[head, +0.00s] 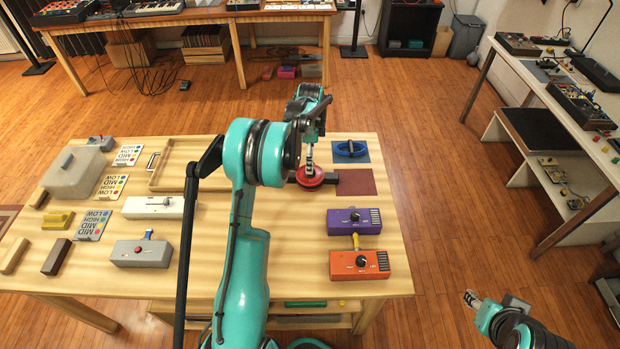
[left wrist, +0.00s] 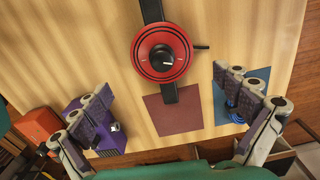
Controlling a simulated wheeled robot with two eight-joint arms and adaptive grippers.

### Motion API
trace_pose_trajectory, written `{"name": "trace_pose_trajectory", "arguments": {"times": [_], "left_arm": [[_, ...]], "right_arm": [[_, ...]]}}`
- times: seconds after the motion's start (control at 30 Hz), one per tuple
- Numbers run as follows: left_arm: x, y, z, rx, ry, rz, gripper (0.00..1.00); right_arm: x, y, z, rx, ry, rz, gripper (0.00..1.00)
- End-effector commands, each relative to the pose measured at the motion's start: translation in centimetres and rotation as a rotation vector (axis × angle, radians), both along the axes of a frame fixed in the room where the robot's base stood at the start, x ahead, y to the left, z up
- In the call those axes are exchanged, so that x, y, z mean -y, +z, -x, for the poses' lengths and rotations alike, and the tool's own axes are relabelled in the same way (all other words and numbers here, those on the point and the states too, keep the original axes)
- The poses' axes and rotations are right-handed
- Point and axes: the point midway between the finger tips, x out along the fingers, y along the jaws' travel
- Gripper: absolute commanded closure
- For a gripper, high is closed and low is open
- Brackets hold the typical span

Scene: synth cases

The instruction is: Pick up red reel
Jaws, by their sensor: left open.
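The red reel (head: 309,178) is a round red disc with a black knob at its centre. It lies on a dark bar on the wooden table, and shows whole in the left wrist view (left wrist: 147,64). My left gripper (head: 309,153) is above the reel in the head view. In the left wrist view my left gripper (left wrist: 165,82) is open and empty, its fingers wide apart on either side, with the reel beyond them. My right gripper (head: 472,298) is low at the right, away from the table; its jaw opening is too small to tell.
A dark red mat (head: 358,183) lies right of the reel. A blue ring (head: 350,148) lies on a blue mat behind it. A purple box (head: 355,221) and an orange box (head: 359,265) stand in front. A wooden tray (head: 164,183) and grey case (head: 75,172) are left.

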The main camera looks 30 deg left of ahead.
Motion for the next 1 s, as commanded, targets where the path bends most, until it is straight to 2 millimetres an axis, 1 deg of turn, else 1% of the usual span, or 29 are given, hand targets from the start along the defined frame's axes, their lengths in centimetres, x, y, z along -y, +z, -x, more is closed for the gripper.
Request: {"name": "trace_pose_trajectory", "arguments": {"times": [0.2, 0.37, 0.53, 0.6, 0.7, 0.87, 0.9, 0.97, 1.0], "left_arm": [[-0.2, -2.5, -0.1, -0.004, -0.008, 0.001, 0.0], [-0.2, -3.9, -0.2, -0.004, -0.007, 0.001, 0.0], [-0.2, -6.6, -0.4, -0.004, -0.007, 0.001, 0.0], [-0.2, -7.6, -0.4, -0.004, -0.007, 0.001, 0.0], [-0.2, -8.2, -0.3, -0.003, -0.006, 0.001, 0.0], [-0.2, -8.0, -0.3, -0.003, -0.006, 0.001, 0.0], [-0.2, -8.0, -0.3, -0.003, -0.006, 0.001, 0.03], [-0.2, -8.0, -0.3, -0.003, -0.006, 0.001, 0.19], [-0.2, -8.0, -0.3, -0.003, -0.006, 0.001, 0.29]], "right_arm": [[0.0, -0.9, 0.0, 0.0, 0.0, 0.0, 0.6], [0.0, -1.6, 0.0, 0.0, 0.0, 0.0, 0.6], [0.0, -3.2, 0.0, 0.0, 0.0, 0.0, 0.6], [0.0, -3.6, 0.0, 0.0, 0.0, 0.0, 0.6], [0.0, -3.8, 0.0, 0.0, 0.0, 0.0, 0.6], [0.0, -3.6, 0.0, 0.0, 0.0, 0.0, 0.6], [0.0, -3.6, 0.0, 0.0, 0.0, 0.0, 0.6], [0.0, -3.6, 0.0, 0.0, 0.0, 0.0, 0.6], [0.0, -3.6, 0.0, 0.0, 0.0, 0.0, 0.6]]}}
